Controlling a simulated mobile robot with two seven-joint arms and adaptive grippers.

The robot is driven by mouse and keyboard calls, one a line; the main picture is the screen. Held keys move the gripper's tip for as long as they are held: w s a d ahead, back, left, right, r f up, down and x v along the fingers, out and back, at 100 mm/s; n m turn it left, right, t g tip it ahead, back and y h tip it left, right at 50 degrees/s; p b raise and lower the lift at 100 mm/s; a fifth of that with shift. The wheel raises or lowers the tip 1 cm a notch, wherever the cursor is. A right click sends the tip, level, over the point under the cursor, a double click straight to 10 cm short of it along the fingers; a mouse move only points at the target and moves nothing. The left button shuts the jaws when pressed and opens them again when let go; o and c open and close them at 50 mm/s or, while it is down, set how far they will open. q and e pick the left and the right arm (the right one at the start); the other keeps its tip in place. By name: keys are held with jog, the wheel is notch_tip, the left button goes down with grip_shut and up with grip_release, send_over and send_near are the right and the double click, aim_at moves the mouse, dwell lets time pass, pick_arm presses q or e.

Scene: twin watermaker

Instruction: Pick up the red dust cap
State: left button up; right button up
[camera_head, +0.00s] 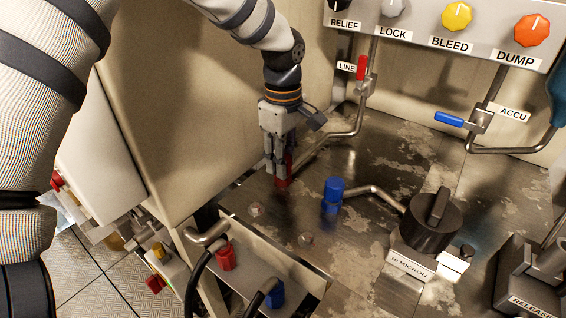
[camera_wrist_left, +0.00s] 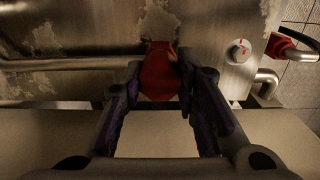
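The red dust cap (camera_head: 283,183) is at the metal worktop, on its left part, below my left gripper (camera_head: 279,168). In the left wrist view the red dust cap (camera_wrist_left: 161,76) sits between the two fingertips of my left gripper (camera_wrist_left: 161,70), with a finger against each side. The gripper looks shut on it. The fingers hide part of the cap in the head view, and I cannot tell whether its underside touches the worktop. My right gripper is in neither view.
A blue cap (camera_head: 333,190) stands just right of the gripper, with a pipe leading to a black-knobbed filter (camera_head: 431,222). A beige cabinet (camera_head: 185,110) stands close left.

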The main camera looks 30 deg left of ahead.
pick_arm(q)
jog(key=shift+r, duration=0.1)
jog(key=shift+w+r, duration=0.1)
jog(key=shift+r, duration=0.25)
jog(key=r, duration=0.3)
jog(key=shift+s+d+r+p, duration=0.25)
jog(key=shift+s+r+p, duration=0.05)
jog(key=shift+s+r, duration=0.05)
jog(key=s+d+r, duration=0.8)
jog(key=s, duration=0.2)
jog(key=shift+s+r, duration=0.2)
jog(key=shift+s, duration=0.2)
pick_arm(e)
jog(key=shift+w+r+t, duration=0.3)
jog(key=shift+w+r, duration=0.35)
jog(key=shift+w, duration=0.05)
